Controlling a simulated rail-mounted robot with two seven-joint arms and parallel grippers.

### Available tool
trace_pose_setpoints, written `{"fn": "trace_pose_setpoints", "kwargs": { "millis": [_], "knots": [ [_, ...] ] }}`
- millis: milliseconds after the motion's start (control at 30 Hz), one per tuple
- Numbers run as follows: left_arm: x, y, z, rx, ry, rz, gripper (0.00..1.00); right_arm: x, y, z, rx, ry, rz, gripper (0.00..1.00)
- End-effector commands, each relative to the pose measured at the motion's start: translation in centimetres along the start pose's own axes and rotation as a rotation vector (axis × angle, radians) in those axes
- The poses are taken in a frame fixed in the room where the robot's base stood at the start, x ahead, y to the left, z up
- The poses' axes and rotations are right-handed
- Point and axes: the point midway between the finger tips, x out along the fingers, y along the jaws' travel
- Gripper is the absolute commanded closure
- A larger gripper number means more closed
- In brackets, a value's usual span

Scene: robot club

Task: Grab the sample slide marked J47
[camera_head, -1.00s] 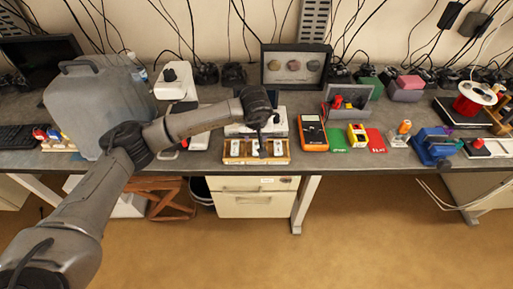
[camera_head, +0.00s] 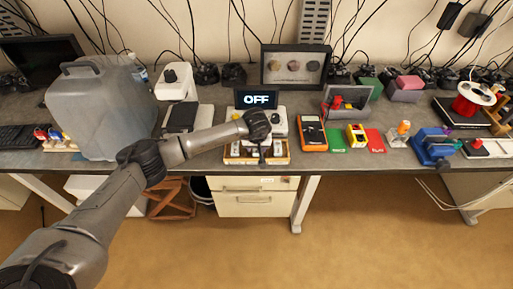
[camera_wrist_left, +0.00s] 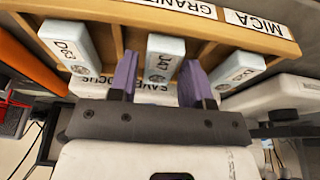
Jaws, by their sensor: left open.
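The slide marked J47 (camera_wrist_left: 164,62) stands in a wooden rack (camera_wrist_left: 108,14) in the left wrist view, between a slide marked D63 (camera_wrist_left: 70,48) and another pale slide (camera_wrist_left: 238,70) whose label is partly readable. My left gripper (camera_wrist_left: 160,82) is open, with one purple finger on each side of the J47 slide. I cannot tell whether the fingers touch it. In the head view my left gripper (camera_head: 262,153) is over the middle of the rack (camera_head: 236,159) and hides the middle slide. My right gripper is not in view.
The rack carries labels such as GRANITE and MICA. Behind it stands a white device with a display reading OFF (camera_head: 257,99). A large grey jerrycan (camera_head: 100,110) stands at the left.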

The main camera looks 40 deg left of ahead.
Motion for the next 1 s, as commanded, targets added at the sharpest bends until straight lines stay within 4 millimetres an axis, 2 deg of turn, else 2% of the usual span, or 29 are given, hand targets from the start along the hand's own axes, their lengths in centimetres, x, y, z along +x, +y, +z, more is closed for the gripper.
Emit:
{"fn": "trace_pose_setpoints", "kwargs": {
  "millis": [267,633,1000],
  "knots": [
    [0.21,0.00,0.00,0.001,0.000,0.001,0.55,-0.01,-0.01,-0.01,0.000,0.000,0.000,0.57],
    [0.18,-0.01,0.00,0.000,0.000,0.001,0.91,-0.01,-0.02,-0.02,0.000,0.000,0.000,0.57],
    [-0.33,0.00,-0.20,0.000,0.001,0.001,0.92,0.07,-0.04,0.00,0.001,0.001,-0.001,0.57]
  ]
}}
